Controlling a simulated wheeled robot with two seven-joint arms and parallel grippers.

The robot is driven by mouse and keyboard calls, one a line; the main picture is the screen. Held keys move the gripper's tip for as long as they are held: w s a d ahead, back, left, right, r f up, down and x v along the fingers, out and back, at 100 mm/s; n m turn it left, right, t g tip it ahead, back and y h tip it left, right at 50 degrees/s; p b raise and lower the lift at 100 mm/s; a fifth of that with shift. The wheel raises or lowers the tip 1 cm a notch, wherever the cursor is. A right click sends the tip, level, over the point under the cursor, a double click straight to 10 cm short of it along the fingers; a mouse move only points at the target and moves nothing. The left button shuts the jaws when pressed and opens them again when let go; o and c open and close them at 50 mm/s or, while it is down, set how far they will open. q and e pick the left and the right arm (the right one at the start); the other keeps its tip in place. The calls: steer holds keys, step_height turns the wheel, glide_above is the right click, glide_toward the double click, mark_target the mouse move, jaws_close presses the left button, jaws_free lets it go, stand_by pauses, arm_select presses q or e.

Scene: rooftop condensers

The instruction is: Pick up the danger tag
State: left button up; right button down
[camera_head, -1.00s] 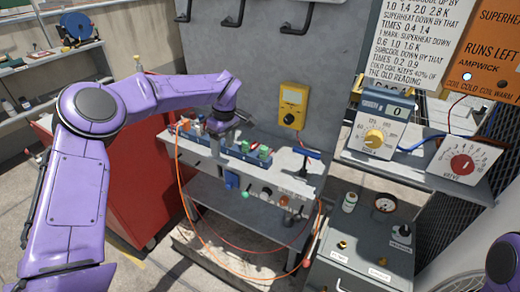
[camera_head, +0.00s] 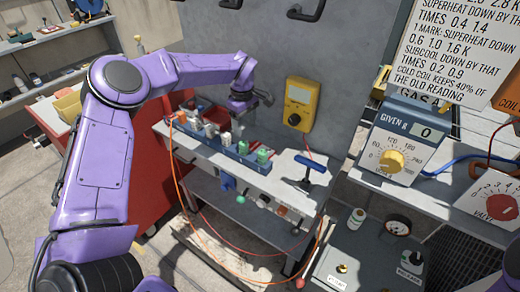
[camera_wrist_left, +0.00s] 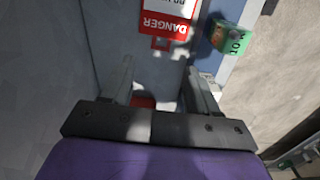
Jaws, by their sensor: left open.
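The danger tag (camera_wrist_left: 168,20) shows in the left wrist view as a white card with a red DANGER band, cut off by the top edge. A smaller red patch with a pale centre sits just below the band. My left gripper (camera_wrist_left: 160,78) is open and empty, with its fingers pointing toward the tag and a gap between them and it. In the head view my left gripper (camera_head: 240,103) hangs above the blue rack on the bench. I cannot clearly pick out the tag there. My right gripper is not in view.
A blue rack (camera_head: 215,146) with several small blocks runs along the grey bench (camera_head: 292,186). A green block (camera_wrist_left: 232,40) lies right of the tag. A yellow meter (camera_head: 301,104) hangs behind. An orange hose loops in front. A red cabinet (camera_head: 150,170) stands left.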

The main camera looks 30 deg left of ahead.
mark_target(258, 150)
arm_select(q)
step_height(258, 150, down, 6)
steer(key=shift+d+r+p, duration=0.1)
steer(key=shift+r+p, duration=0.05)
steer(key=shift+p, duration=0.35)
jaws_close()
